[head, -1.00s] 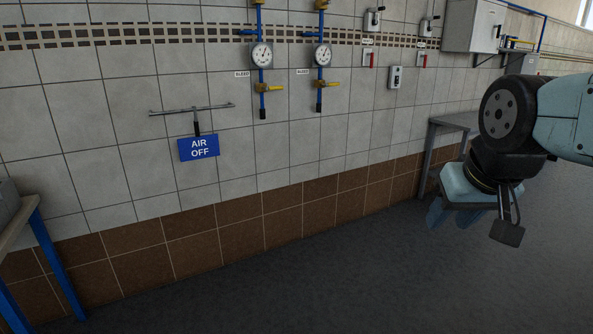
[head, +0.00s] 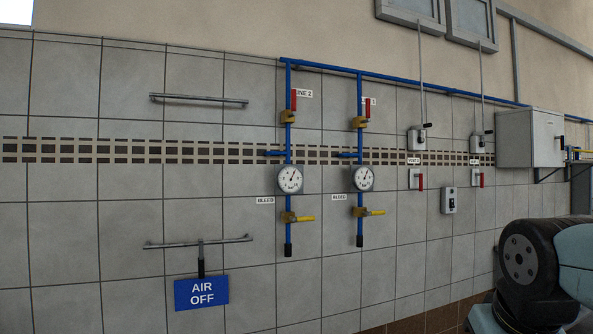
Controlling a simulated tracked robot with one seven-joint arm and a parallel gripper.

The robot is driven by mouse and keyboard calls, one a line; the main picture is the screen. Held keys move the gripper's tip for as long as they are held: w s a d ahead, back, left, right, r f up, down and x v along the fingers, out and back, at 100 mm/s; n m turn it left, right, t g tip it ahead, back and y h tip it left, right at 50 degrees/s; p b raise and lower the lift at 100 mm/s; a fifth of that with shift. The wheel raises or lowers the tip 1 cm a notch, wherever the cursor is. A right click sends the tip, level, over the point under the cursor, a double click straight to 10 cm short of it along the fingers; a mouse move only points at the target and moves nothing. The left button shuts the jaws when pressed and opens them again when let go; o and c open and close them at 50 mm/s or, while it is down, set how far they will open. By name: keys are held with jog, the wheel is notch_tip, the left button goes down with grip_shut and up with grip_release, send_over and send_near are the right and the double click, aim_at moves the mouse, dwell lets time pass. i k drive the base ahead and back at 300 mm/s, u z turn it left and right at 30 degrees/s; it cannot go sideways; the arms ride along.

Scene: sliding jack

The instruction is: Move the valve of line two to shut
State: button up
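The left drop pipe has a brass valve (head: 288,117) near its top with a red lever (head: 294,99) standing upright, along the pipe. The label (head: 303,93) beside it ends in "2"; the lever covers its start. The right drop pipe has a like valve (head: 359,122) with an upright red lever (head: 367,106); its label is mostly covered. Below each is a gauge and a bleed valve with a yellow lever sticking out to the right. My gripper's fingers are out of the picture; only part of my arm shows at lower right, well away from the valves.
A blue "AIR OFF" sign (head: 201,293) hangs from a lower rail (head: 199,242); an empty rail (head: 198,99) is above. Right of the pipes are switches, a control box (head: 449,200) and a grey cabinet (head: 530,138). The wall before the pipes looks clear.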

aim_at(294, 91)
jog(key=u, duration=0.15)
jog(key=i, duration=2.1)
jog(key=u, duration=0.2)
